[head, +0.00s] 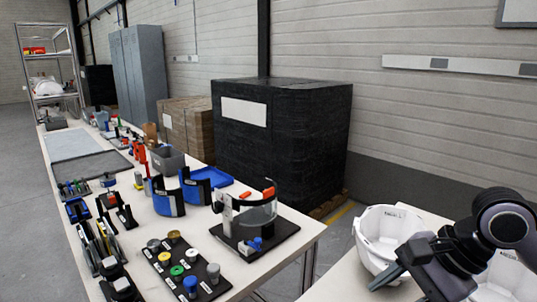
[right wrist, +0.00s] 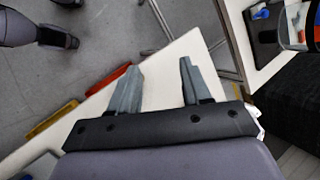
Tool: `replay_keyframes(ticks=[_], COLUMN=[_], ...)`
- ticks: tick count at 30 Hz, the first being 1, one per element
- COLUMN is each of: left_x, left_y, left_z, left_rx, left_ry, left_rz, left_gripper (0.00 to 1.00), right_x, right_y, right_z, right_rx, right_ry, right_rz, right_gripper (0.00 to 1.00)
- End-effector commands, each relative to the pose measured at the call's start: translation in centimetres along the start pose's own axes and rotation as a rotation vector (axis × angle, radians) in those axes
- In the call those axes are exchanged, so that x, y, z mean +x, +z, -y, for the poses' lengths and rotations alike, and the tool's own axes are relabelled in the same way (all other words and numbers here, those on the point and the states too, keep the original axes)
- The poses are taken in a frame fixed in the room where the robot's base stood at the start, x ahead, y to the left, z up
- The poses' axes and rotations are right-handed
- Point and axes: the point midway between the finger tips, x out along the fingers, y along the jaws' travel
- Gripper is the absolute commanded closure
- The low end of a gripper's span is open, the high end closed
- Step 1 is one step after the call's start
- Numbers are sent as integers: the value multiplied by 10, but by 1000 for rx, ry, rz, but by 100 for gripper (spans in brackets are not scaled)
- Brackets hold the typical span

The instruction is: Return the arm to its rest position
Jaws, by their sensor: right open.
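My right gripper (right wrist: 156,75) is open and empty in the right wrist view, its two grey fingers apart over a bare part of the white table (right wrist: 165,80). In the head view my right arm comes in at the lower right, with the gripper low beside a white helmet shell (head: 380,231). The arm partly covers that shell's right side; I cannot tell whether they touch. A second white shell (head: 514,277) shows behind the arm at the right edge, mostly hidden. My left gripper is not in the head view.
A long workbench on the left holds a black stand with a clear visor (head: 257,219), blue curved parts (head: 194,187) and a black tray of small cylinders (head: 186,267). A black wrapped pallet (head: 283,135) stands behind. Red and yellow strips (right wrist: 52,118) lie near the table edge.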

Motion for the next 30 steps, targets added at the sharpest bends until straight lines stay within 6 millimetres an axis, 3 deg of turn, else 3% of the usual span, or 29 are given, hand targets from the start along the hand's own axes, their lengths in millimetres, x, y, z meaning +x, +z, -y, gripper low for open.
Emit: replay_keyframes(ticks=[3,6,10,14,17,22,26,30], left_x=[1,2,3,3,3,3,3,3], left_y=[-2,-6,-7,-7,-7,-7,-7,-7], left_z=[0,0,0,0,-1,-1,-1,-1], left_rx=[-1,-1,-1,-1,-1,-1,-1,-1], left_ry=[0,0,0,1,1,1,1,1], left_rz=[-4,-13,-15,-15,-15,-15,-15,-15], left_gripper=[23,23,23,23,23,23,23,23], right_x=[19,18,2,-24,-44,-66,-63,-40], right_y=[60,105,149,168,166,130,84,28], right_z=[8,16,31,49,63,79,79,61], right_rx=[101,226,438,698,927,1369,1748,2192], right_ry=[-80,-139,-201,-244,-268,-299,-321,-358], right_rz=[294,544,864,1168,1388,1724,1937,2113], right_gripper=[52,52,52,52,52,52,52,52])
